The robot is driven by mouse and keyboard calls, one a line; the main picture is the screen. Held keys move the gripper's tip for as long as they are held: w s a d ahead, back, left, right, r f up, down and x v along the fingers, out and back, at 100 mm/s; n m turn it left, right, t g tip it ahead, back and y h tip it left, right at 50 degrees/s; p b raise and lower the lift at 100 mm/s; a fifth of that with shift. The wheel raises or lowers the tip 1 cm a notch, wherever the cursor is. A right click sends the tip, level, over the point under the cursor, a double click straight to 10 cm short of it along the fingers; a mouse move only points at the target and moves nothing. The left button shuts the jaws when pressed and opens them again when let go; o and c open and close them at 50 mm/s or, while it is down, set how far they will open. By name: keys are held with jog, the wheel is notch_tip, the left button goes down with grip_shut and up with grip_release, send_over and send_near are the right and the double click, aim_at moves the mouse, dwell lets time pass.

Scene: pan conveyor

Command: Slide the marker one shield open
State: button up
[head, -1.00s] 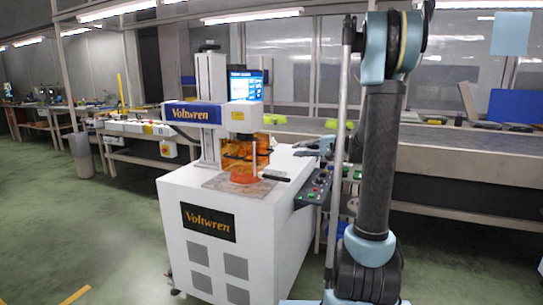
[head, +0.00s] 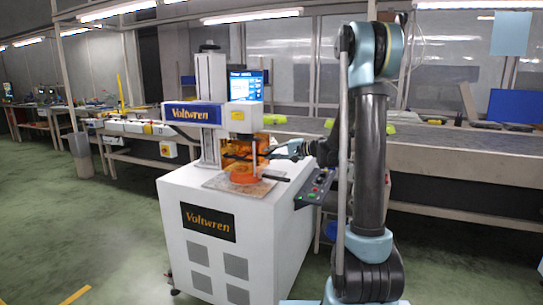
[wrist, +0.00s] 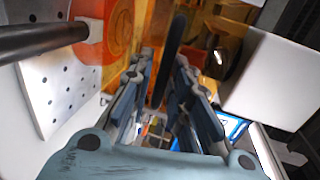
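Marker one is the white Voltwren machine (head: 220,215), with a blue-labelled head (head: 195,114) over its top. Its orange see-through shield (head: 240,148) stands at the back of the worktop under the head, and orange also shows in the wrist view (wrist: 120,25). My gripper (head: 283,150) is at the right side of the shield, level with it. In the wrist view my gripper (wrist: 165,62) has its fingers apart, with a dark bar (wrist: 169,55), likely the shield's handle, between the tips. Contact with the bar is not clear.
A perforated plate (wrist: 60,85) and a dark rod (wrist: 40,42) lie left in the wrist view. A control panel (head: 316,187) juts from the machine's right side. A conveyor (head: 450,155) with yellow-green items runs behind.

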jog(key=shift+a, duration=0.1)
jog(key=shift+c, duration=0.3)
grip_shut()
notch_tip(320, 180, up, 10)
jog(key=shift+w+r, duration=0.1)
jog(key=shift+r, duration=0.15)
jog(key=shift+o, duration=0.3)
grip_release()
